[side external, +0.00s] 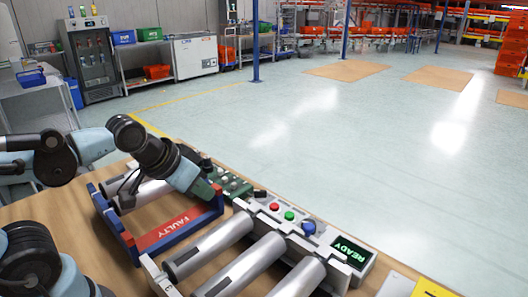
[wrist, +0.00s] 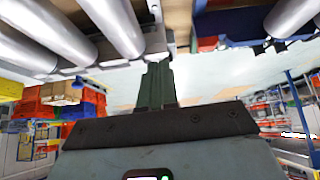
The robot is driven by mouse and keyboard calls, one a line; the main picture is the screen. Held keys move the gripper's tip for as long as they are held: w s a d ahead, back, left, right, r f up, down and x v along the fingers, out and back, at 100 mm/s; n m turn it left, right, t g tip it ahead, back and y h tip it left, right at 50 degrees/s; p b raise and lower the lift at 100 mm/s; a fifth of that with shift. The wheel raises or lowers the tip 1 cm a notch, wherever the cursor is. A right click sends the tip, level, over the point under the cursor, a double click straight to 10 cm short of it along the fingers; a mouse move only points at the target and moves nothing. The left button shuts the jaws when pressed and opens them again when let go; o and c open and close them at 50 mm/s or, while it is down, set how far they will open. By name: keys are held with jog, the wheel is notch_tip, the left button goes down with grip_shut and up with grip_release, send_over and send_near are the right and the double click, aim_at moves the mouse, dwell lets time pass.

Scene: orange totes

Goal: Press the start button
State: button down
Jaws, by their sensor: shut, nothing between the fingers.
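A light grey machine housing (side external: 262,222) on the table carries a red button (side external: 274,207), a green button (side external: 289,215) and a blue knob (side external: 309,227). No label reading "start" can be made out. A dark display (side external: 350,252) at its right end reads READY in green. My gripper (side external: 213,191) is left of the buttons, tilted down over the end of the red FAULTY rack, apart from the buttons. In the wrist view its green fingers (wrist: 157,70) are together with nothing between them. The buttons cannot be made out in the wrist view.
Large grey cylinders (side external: 208,248) lie side by side in front of the housing. A blue and red rack marked FAULTY (side external: 174,230) holds more cylinders at left. A yellow item (side external: 428,288) is at the front right.

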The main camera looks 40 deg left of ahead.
jog(key=w+d+r+n+g, duration=0.35)
jog(key=w+r+n, duration=0.25)
jog(key=w+n, duration=0.3)
jog(key=n+g, duration=0.4)
jog(key=n, duration=0.5)
send_over(289, 214)
jog(key=shift+f+t, duration=0.2)
jog(key=shift+t, duration=0.05)
jog(key=shift+f, duration=0.1)
notch_tip(289, 214, down, 14)
jog(key=shift+r, duration=0.1)
